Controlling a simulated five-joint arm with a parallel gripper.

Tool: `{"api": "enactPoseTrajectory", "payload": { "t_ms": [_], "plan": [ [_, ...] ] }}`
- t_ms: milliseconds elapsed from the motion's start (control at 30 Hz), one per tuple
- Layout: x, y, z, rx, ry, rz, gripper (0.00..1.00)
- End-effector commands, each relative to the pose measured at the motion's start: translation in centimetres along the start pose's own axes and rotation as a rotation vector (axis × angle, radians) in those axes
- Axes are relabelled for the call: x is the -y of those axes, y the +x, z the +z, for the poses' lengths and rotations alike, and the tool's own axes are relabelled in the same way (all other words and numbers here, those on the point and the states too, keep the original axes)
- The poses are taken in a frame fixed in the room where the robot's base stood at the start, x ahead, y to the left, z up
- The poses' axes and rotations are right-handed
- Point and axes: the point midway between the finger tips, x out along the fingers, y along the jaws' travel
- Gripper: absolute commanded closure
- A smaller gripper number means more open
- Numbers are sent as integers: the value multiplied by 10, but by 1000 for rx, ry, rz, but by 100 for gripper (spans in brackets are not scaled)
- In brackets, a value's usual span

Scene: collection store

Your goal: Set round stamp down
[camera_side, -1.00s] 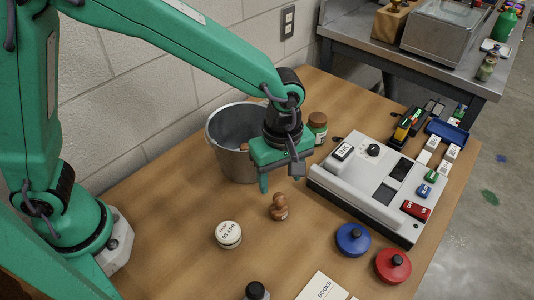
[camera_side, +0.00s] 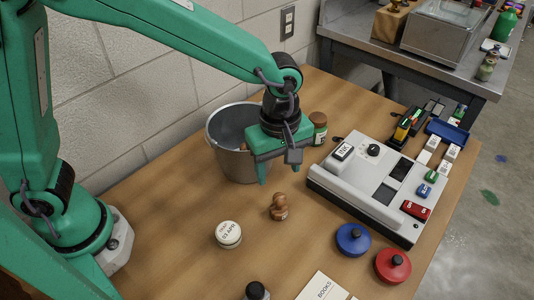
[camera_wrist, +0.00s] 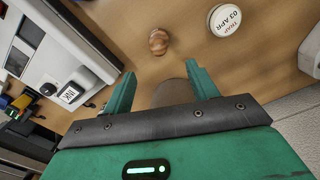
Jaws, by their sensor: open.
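The round stamp, a small brown wooden piece with a rounded handle (camera_side: 279,207), stands on the wooden table in the side view. In the wrist view the stamp (camera_wrist: 159,41) shows beyond the fingers, roughly in line with the gap between them. My gripper (camera_side: 279,171) is open and empty, above and a little behind the stamp, apart from it. Its two green fingers (camera_wrist: 160,82) are spread in the wrist view. The stamp's underside is hidden.
A round tin marked 03 APR (camera_side: 229,233) sits left of the stamp. A metal bucket (camera_side: 221,150) stands behind my gripper. A white device (camera_side: 345,187) is to the right, with blue (camera_side: 353,240) and red (camera_side: 393,266) knobbed discs in front. The table left of the tin is clear.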

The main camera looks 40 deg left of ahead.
Motion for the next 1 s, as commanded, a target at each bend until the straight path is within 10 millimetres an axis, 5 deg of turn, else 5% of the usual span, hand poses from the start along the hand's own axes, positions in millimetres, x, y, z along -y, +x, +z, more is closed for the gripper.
{"api": "enactPoseTrajectory", "payload": {
  "t_ms": [367, 700, 1000],
  "plan": [
    [29, -51, -57, -9, 238, 109, 42],
    [85, -96, -115, -99, 558, 227, 42],
    [143, -116, -149, -242, 838, 286, 42]
  ]
}}
